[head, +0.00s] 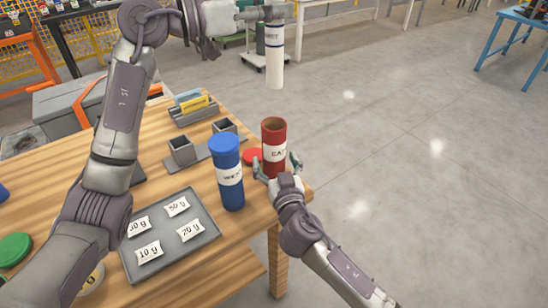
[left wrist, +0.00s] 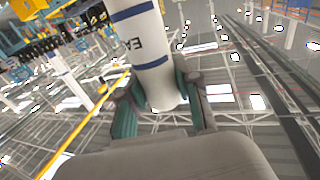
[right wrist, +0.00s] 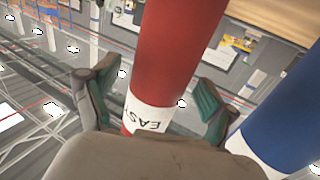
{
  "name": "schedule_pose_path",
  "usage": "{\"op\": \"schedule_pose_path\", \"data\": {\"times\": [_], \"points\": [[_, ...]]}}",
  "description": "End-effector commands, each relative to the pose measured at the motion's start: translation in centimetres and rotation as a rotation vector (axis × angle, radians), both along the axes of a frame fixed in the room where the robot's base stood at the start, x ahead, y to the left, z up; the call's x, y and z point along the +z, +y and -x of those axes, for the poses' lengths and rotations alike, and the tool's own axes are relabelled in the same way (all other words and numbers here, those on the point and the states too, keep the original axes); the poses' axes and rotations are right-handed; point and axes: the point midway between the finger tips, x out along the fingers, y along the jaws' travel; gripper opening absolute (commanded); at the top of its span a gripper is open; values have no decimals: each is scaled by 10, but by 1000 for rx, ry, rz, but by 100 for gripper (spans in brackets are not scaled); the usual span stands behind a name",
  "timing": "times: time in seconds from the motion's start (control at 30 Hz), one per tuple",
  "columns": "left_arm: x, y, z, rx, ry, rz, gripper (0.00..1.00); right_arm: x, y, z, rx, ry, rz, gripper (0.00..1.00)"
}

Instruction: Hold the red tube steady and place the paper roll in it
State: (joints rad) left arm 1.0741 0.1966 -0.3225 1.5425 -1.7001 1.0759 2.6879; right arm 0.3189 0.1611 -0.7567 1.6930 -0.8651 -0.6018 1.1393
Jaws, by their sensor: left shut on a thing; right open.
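The paper roll (head: 275,62), white with dark blue bands and a printed label, hangs upright in the head view. My left gripper (head: 265,14) is shut on its upper end, and the left wrist view shows the roll (left wrist: 150,50) between the fingers. The open red tube (head: 273,134) with a white label stands upright near the table's right edge, below the roll, with a gap between them. My right gripper (head: 276,169) is open, its fingers on either side of the tube's lower part. In the right wrist view, gaps show between the fingers and the red tube (right wrist: 178,60).
A blue capped tube (head: 226,165) stands just left of the red tube. A red lid (head: 251,156) lies behind them. A grey tray (head: 152,262) holds several weight labels. Grey holders (head: 184,153) stand farther back. Open floor lies right of the table.

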Motion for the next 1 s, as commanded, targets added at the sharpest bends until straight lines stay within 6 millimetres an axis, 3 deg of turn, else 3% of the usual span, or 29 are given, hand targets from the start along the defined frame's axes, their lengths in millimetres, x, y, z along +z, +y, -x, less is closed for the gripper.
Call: {"op": "schedule_pose_path", "data": {"times": [0.17, 0.47, 0.83, 1.0], "points": [[0, 0, 0, 0, 0, 1, 0, 1, 3, -12, 1, -1, 1, 85], [0, 0, 0, 0, 0, 1, 0, 0, 3, -13, 1, 0, 0, 85], [0, 0, 0, 0, 0, 1, 0, 0, 3, -13, 1, 0, 0, 23], [-3, 0, 0, 0, 1, 0, 0, 0, 3, -13, 1, 0, 1, 20]]}}
